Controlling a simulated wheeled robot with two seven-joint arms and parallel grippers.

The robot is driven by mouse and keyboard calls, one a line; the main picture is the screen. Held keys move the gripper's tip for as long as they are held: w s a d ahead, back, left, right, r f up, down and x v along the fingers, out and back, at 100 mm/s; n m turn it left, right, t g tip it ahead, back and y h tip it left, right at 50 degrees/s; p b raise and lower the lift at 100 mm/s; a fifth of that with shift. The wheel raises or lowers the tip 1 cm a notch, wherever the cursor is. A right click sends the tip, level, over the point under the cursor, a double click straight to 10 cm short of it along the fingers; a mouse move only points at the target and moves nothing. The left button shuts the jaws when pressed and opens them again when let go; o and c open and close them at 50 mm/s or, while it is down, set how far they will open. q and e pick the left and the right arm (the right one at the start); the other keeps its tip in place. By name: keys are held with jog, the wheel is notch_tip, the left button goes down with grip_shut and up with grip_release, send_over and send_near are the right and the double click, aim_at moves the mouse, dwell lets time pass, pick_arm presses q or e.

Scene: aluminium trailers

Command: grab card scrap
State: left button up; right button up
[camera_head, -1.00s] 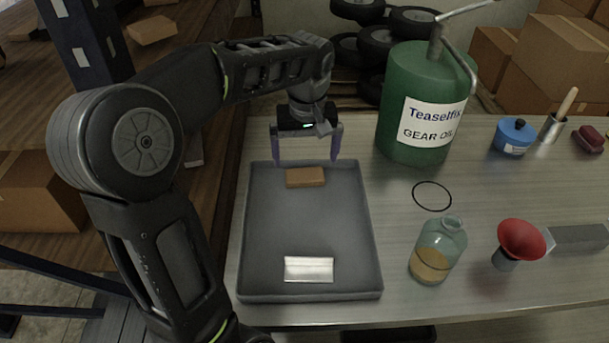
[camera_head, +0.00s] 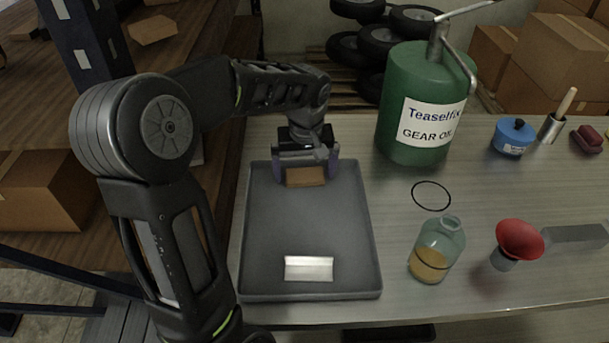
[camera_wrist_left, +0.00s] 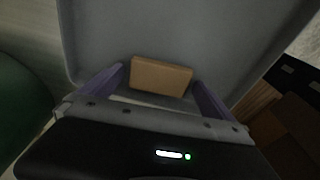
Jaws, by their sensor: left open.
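The card scrap (camera_head: 305,177) is a small brown rectangular piece lying at the far end of the grey tray (camera_head: 254,235). My left gripper (camera_head: 305,174) is open at the tray's far end, with its purple fingers on either side of the card scrap. In the left wrist view, the card scrap (camera_wrist_left: 161,76) lies between and slightly beyond the two fingertips of the left gripper (camera_wrist_left: 158,82), with a gap on each side. Whether the fingers touch the tray floor cannot be told. My right gripper is not in view.
A silver piece (camera_head: 309,268) lies at the tray's near end. Right of the tray are a green gear oil can (camera_head: 415,105), a black ring (camera_head: 431,196), a glass bottle (camera_head: 437,250) and a red funnel (camera_head: 520,240). A blue tin (camera_head: 513,138) stands farther right.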

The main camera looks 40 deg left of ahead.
aim_at(304, 174)
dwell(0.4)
pick_arm(q)
jog(key=c, duration=1.3)
jog(key=shift+o, duration=0.2)
notch_tip(304, 174, up, 10)
dwell(0.4)
